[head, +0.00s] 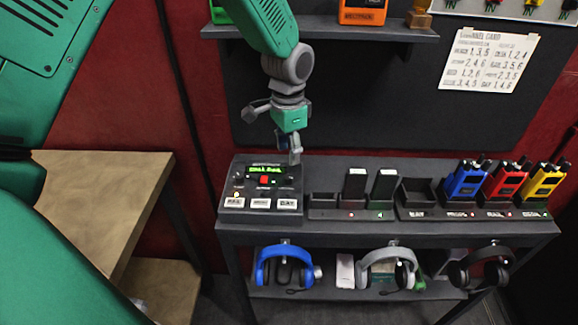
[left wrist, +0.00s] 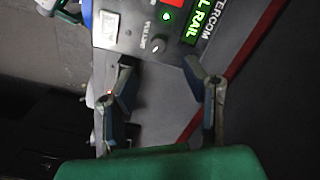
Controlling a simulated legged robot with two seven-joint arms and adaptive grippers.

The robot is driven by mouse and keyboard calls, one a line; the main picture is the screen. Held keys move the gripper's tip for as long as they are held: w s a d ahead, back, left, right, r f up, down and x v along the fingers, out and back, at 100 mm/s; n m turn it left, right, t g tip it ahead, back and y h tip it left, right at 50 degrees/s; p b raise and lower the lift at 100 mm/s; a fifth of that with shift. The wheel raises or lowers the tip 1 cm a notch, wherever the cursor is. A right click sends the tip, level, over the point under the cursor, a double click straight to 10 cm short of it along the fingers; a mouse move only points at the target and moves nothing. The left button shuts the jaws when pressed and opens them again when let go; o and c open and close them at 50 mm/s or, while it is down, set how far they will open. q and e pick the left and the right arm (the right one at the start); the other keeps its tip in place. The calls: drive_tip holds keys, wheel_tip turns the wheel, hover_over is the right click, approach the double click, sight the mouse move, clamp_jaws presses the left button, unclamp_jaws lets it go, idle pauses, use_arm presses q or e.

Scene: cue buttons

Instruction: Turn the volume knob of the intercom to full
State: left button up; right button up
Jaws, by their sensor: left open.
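The intercom (head: 262,203) is a dark box at the left end of the grey table, with a lit green display, a red button and several white-labelled keys. Its volume knob (left wrist: 155,44) shows in the left wrist view as a small dark round knob with a light mark, beside the word VOLUME. My left gripper (head: 295,157) hangs above the right back part of the intercom. In the left wrist view the gripper's (left wrist: 159,62) fingers are open and empty, with the knob just beyond and between the tips. They look apart from it. My right gripper is not in view.
Right of the intercom stand a charger with black handsets (head: 355,182) and a rack with blue, red and yellow radios (head: 503,180). Headphones (head: 285,266) hang below. A shelf (head: 320,30) is above, and a wooden table (head: 95,195) stands left.

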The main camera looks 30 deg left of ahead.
use_arm(q)
wheel_tip(320, 180, up, 4)
drive_tip(key=shift+f, duration=0.25)
idle(0.5)
